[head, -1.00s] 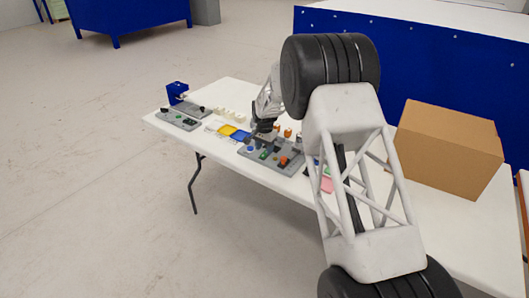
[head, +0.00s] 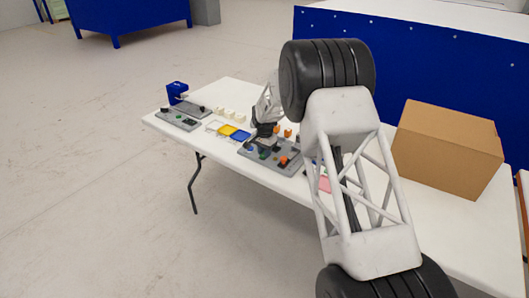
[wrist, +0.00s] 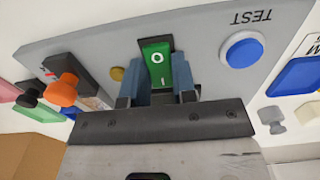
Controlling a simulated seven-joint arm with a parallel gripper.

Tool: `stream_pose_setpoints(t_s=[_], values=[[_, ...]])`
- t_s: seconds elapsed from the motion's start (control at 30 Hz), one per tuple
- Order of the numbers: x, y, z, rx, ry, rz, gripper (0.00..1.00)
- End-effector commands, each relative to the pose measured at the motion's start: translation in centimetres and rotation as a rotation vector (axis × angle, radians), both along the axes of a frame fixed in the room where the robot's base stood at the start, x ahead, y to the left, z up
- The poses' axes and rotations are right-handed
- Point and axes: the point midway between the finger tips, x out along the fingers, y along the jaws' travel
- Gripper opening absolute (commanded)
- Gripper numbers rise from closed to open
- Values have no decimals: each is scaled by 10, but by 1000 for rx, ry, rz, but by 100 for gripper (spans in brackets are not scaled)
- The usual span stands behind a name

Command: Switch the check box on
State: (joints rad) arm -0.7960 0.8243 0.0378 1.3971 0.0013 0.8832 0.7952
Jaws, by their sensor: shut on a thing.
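A grey panel box marked TEST (wrist: 90,35) fills the top of the wrist view; in the head view a grey control board (head: 268,158) lies on the table under my gripper. A green rocker switch (wrist: 156,62) with white O and I marks is set in a black frame on the box. My gripper (wrist: 155,80) has its two blue-grey fingers on either side of the rocker and is shut on it. In the head view my gripper (head: 264,139) is low over the board. The lower end of the rocker is partly hidden by the gripper.
A round blue button (wrist: 242,49) sits right of the rocker; an orange knob (wrist: 63,90) is at left. Yellow and blue trays (head: 234,133) lie left of the board. A cardboard box (head: 447,150) stands on the table at right.

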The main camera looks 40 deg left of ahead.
Motion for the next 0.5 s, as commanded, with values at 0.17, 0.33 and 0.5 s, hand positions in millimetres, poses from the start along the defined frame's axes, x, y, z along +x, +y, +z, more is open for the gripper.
stream_pose_setpoints(t_s=[0.17, 0.33, 0.5], values=[[2, -1, -1, -2, 45, -2, 2], [3, -1, 0, 0, 103, -2, 2], [3, -1, 0, 0, 109, -1, 2]])
